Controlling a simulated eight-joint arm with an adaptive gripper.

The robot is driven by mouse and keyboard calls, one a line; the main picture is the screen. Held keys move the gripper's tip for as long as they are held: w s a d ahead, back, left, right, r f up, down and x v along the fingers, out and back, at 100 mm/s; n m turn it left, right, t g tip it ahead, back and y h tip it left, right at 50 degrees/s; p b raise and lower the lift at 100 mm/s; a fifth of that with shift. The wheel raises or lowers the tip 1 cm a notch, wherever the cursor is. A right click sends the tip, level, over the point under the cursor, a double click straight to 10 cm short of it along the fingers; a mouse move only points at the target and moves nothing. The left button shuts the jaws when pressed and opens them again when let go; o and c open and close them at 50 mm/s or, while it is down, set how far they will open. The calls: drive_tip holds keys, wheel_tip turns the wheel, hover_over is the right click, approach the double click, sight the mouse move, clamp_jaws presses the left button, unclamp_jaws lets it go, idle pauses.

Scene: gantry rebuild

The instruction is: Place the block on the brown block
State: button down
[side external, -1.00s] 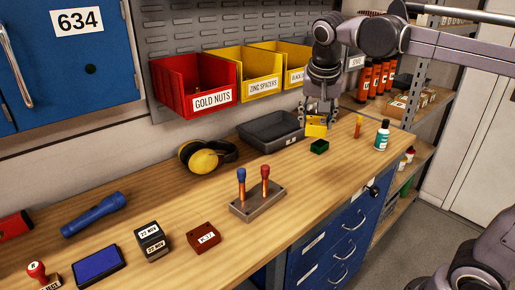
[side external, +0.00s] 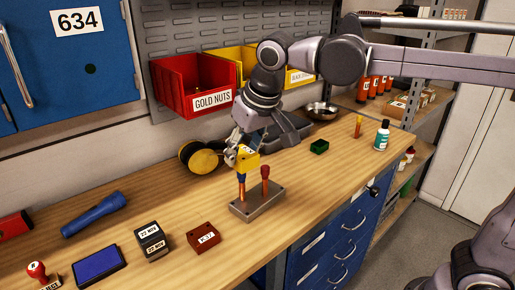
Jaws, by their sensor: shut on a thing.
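My gripper (side external: 240,155) is shut on a yellow block (side external: 247,163). In the picture, the block's lower edge overlaps the top of the blue-tipped tool; I cannot tell whether they touch. A reddish-brown block (side external: 203,239) with a white label lies flat on the bench, in front of and to the left of the tool holder. Its top is bare. My gripper is above it and to its right in the picture, well apart from it.
A grey holder (side external: 262,203) carries a blue-tipped tool (side external: 241,188) and a red-tipped tool (side external: 265,184). A black date stamp (side external: 151,241) stands left of the brown block. Yellow earmuffs (side external: 204,161) lie behind. A green block (side external: 319,147) sits further right. The front bench strip (side external: 180,273) is clear.

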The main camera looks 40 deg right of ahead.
wheel_tip(320, 180, down, 2)
drive_tip(key=shift+a+f, duration=0.1)
hover_over(200, 230)
drive_tip(key=s, duration=0.2)
wheel_tip(200, 230, down, 7)
drive_tip(key=shift+w, duration=0.15)
drive_tip(key=shift+f, duration=2)
drive_tip(key=shift+f, duration=0.1)
drive_tip(key=c, duration=0.7)
unclamp_jaws()
drive_tip(key=shift+f, duration=0.1)
drive_tip(key=shift+o, duration=0.2)
